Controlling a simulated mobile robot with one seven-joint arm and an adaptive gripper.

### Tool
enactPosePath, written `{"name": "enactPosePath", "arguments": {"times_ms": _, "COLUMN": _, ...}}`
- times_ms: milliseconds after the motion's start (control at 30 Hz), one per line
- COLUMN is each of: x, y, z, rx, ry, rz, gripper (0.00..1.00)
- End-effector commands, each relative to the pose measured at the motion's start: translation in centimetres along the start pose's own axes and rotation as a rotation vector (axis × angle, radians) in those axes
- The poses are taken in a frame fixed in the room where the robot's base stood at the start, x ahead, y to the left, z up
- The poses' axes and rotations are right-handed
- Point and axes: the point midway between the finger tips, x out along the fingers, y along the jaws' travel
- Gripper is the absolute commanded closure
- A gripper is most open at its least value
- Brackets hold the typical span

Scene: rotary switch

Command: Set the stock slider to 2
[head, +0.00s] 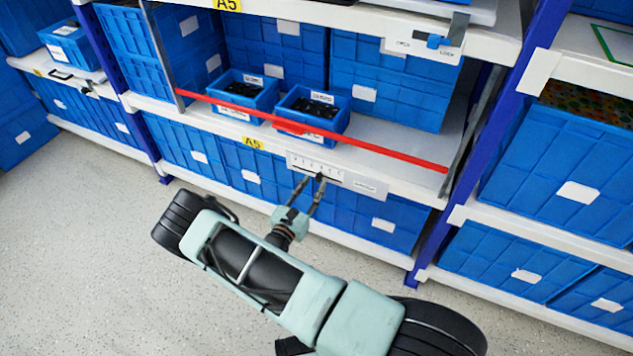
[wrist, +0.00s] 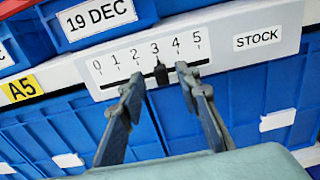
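The stock slider's white plate (wrist: 110,68) is on the shelf edge, with a scale from 0 to 5 and a STOCK label (wrist: 258,38) to its right. It also shows in the head view (head: 300,161). The small black slider knob (wrist: 161,73) stands in the slot just below the 3. My gripper (wrist: 158,78) is open, with one finger left of the knob and the other right of it. A gap shows on each side of the knob in the wrist view. In the head view my gripper (head: 312,181) is right at the plate's lower edge.
A red bar (head: 380,151) crosses in front of the shelf above the plate. Two small blue bins (head: 312,112) with dark items stand behind it. Large blue boxes (head: 260,172) fill the shelf below. A lock slider (head: 432,42) is on the upper shelf edge.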

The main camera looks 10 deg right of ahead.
Motion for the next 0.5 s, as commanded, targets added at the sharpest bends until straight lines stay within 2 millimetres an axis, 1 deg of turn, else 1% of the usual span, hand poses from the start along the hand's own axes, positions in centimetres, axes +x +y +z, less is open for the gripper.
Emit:
{"name": "enactPosePath", "arguments": {"times_ms": 33, "x": 0.9, "y": -0.1, "z": -0.1, "rx": 0.001, "ry": -0.001, "rz": -0.002, "gripper": 0.70}}
{"name": "enactPosePath", "arguments": {"times_ms": 200, "x": 2.7, "y": 0.0, "z": -0.1, "rx": 0.001, "ry": 0.000, "rz": -0.001, "gripper": 0.70}}
{"name": "enactPosePath", "arguments": {"times_ms": 300, "x": 3.1, "y": 0.0, "z": 0.0, "rx": 0.000, "ry": 0.000, "rz": -0.001, "gripper": 0.70}}
{"name": "enactPosePath", "arguments": {"times_ms": 500, "x": 3.2, "y": 0.0, "z": 0.1, "rx": 0.000, "ry": 0.000, "rz": 0.000, "gripper": 0.70}}
